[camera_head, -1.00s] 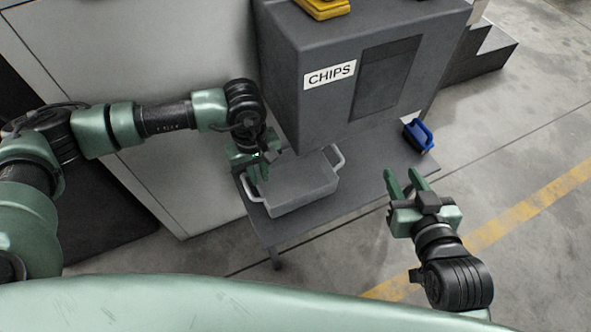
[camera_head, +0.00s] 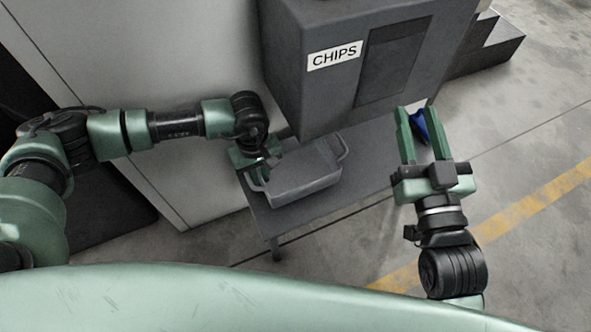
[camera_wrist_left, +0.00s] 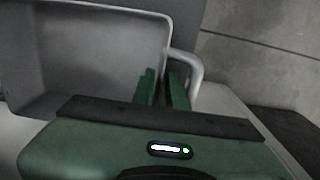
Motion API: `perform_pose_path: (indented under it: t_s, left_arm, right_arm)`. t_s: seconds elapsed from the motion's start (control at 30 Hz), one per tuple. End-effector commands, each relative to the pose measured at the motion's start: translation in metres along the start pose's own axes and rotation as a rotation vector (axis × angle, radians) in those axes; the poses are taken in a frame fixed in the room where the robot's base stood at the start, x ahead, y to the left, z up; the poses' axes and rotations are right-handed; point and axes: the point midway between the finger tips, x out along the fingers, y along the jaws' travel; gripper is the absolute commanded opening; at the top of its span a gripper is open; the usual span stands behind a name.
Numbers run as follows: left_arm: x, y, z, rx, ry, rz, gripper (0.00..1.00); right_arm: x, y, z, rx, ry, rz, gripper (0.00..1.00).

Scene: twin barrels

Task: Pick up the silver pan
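The silver pan (camera_head: 300,190) is a grey rectangular pan with a loop handle at each end. It is on the dark table below the CHIPS machine. In the left wrist view, its inside (camera_wrist_left: 80,55) fills the upper left and one handle (camera_wrist_left: 190,65) is beside the fingers. My left gripper (camera_head: 262,178) is at the pan's left end. In the wrist view, its fingers (camera_wrist_left: 163,88) are at the wall and handle, with a narrow dark gap between them; their grip is unclear.
The grey CHIPS machine (camera_head: 335,85) overhangs the table's back. A blue object (camera_head: 420,125) is partly hidden by my right gripper. The table's bare surface (camera_head: 365,165) lies right of the pan. Dark steps (camera_head: 490,50) stand at the far right.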

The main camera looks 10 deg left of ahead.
Motion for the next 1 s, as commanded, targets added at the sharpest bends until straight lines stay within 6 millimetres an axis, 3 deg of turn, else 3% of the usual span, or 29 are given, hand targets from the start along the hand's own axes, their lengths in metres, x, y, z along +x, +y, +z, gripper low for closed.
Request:
perform_pose_path:
  t_s: [0.1, 0.17, 1.0]
  left_arm:
    - [-0.0003, 0.0001, 0.0001, 0.000, 0.000, 0.000, 0.14]
    - [-0.0003, 0.0001, 0.0001, 0.000, 0.000, 0.000, 0.00]
    - [-0.0008, 0.0001, -0.0001, -0.001, 0.000, 0.001, 0.00]
  right_arm:
    - [0.0001, 0.0000, 0.0000, 0.000, -0.001, 0.000, 0.36]
    - [0.0001, 0.0000, 0.0001, 0.000, -0.002, 0.000, 0.36]
    - [-0.0001, 0.0001, 0.0003, 0.000, -0.003, 0.001, 0.36]
